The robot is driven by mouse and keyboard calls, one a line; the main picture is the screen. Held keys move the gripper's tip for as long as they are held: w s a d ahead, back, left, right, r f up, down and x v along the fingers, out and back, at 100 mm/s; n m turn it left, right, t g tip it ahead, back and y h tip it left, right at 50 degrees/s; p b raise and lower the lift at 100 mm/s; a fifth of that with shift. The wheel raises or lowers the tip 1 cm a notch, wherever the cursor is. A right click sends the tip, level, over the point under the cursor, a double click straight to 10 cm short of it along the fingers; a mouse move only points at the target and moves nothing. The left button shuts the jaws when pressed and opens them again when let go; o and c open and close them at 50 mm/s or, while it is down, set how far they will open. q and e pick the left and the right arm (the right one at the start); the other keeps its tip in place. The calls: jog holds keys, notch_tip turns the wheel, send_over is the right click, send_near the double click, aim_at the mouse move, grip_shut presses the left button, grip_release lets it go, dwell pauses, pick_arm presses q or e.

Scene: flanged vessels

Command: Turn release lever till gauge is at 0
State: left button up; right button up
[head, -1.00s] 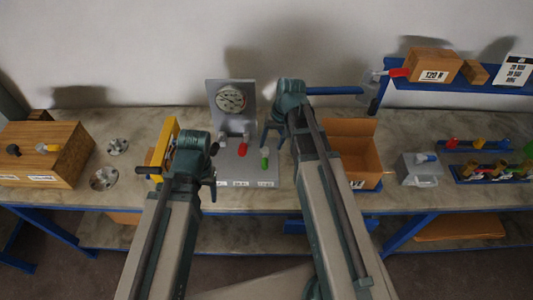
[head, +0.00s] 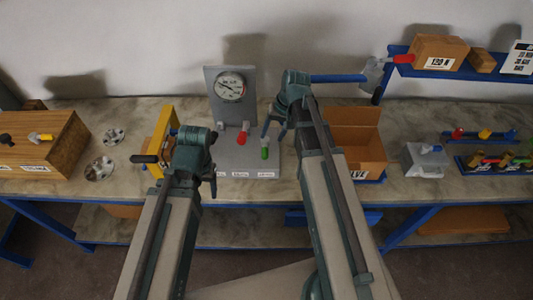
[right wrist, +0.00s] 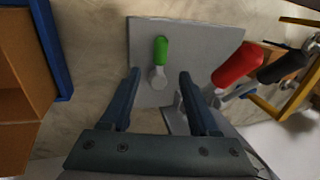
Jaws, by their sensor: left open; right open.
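A grey panel (head: 222,118) stands on the bench with a round white-faced gauge (head: 230,86); its needle is too small to read. Below it are a red-handled lever (head: 243,136) and a green-handled lever (head: 264,152). The labels are unreadable, so I cannot tell which is the release lever. My right gripper (head: 274,130) is open above the panel's right side. In the right wrist view its fingers (right wrist: 159,74) point at the green lever (right wrist: 160,50), which lies between their lines, apparently untouched. The red lever (right wrist: 237,66) is beside. My left gripper (head: 190,148) is open left of the panel.
A yellow frame (head: 161,136) stands close to my left gripper. A wooden box (head: 45,147) and metal flanges (head: 101,166) are further left. An open carton (head: 362,160) and a grey block (head: 424,160) are on the right. A blue shelf (head: 440,72) stands behind.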

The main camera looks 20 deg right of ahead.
aim_at(266, 150)
jog(key=b+x, duration=0.7)
jog(key=x, duration=0.1)
jog(key=shift+a+f, duration=0.1)
jog(key=shift+f, duration=0.15)
grip_shut()
dwell(1.1)
